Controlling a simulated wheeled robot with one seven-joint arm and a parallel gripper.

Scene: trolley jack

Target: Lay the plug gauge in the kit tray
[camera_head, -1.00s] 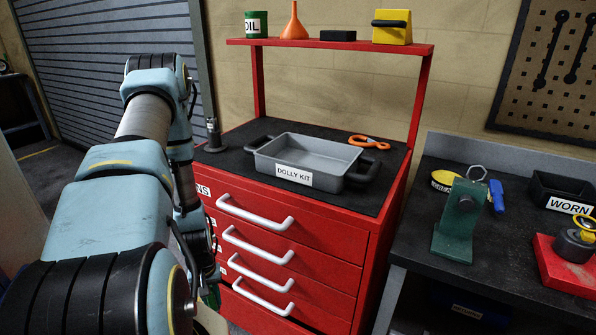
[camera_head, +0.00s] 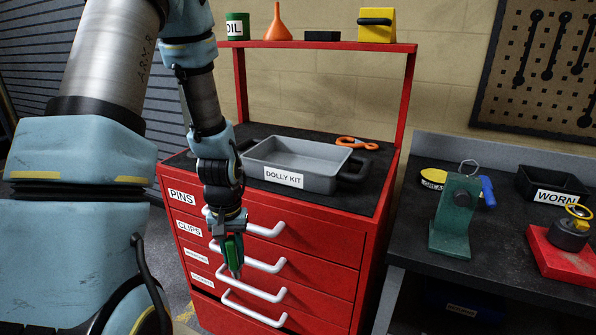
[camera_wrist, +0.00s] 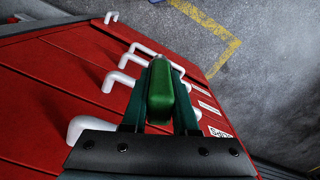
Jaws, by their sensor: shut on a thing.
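My gripper (camera_head: 231,258) hangs pointing down in front of the red cabinet's drawers. In the wrist view the green piece sits between the two dark fingers of my gripper (camera_wrist: 160,100). The kit tray (camera_head: 284,180), grey with a "DOLLY KIT" label and dark handles, stands on the cabinet's black top. It is above and behind my gripper.
The cabinet's white drawer handles (camera_head: 262,230) stick out close to my gripper. An orange-handled tool (camera_head: 357,143) lies behind the tray's right end. A red shelf (camera_head: 320,45) spans above. The right bench holds a green stand (camera_head: 456,220) and a "WORN" bin (camera_head: 556,197).

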